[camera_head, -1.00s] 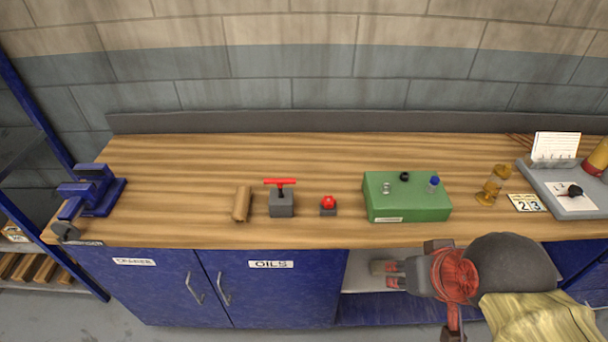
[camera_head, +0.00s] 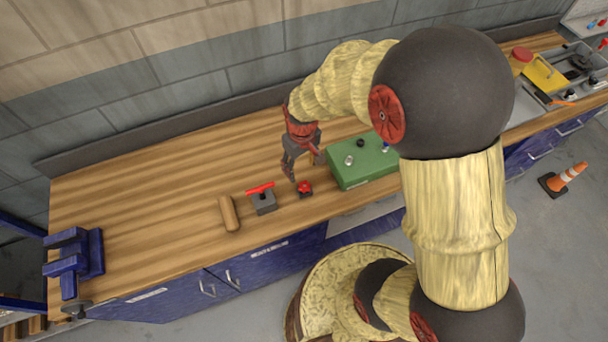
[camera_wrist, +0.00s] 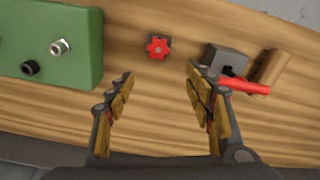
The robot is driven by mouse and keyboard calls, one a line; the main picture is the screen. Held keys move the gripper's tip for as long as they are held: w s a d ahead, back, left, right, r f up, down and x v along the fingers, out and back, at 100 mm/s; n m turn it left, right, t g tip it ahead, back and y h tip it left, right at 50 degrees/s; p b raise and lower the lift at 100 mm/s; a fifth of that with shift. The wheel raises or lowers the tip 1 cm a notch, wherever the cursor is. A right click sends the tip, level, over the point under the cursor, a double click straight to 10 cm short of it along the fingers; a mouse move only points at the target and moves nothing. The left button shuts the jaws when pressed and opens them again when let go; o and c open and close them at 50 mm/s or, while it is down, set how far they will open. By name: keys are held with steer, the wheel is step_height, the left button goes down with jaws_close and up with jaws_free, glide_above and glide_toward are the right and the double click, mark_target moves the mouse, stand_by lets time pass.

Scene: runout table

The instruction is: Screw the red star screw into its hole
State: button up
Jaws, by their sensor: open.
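The red star screw (camera_head: 305,185) sits on a small dark grey block on the bench, between the green box and the red-handled block. In the wrist view the star screw (camera_wrist: 157,47) is seen from above, beyond the fingertips and roughly centred between them. The hole under it is hidden. My gripper (camera_head: 305,174) is over the bench just behind the screw, pointing down. In the wrist view my gripper (camera_wrist: 160,82) has its two fingers wide apart with nothing between them.
The green box (camera_head: 350,180) with knobs stands close to the right of the screw. A grey block with a red T-handle (camera_head: 262,200) and a wooden cylinder (camera_head: 229,213) are to its left. A blue vise (camera_head: 75,255) is at the left end. Bench behind is clear.

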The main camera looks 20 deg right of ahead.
mark_target(304, 186)
steer(key=shift+s+f+g+p, duration=0.15)
steer(key=shift+f+p, duration=0.25)
steer(key=shift+f, duration=0.2)
steer(key=shift+s+f+g+p, duration=0.15)
steer(key=shift+f+p, duration=0.2)
steer(key=shift+f, duration=0.2)
steer(key=f, duration=0.7)
steer(key=shift+s+d+f, duration=0.25)
steer(key=shift+d+f, duration=0.05)
steer(key=shift+f, duration=0.1)
steer(key=c, duration=0.3)
steer(key=c, duration=0.9)
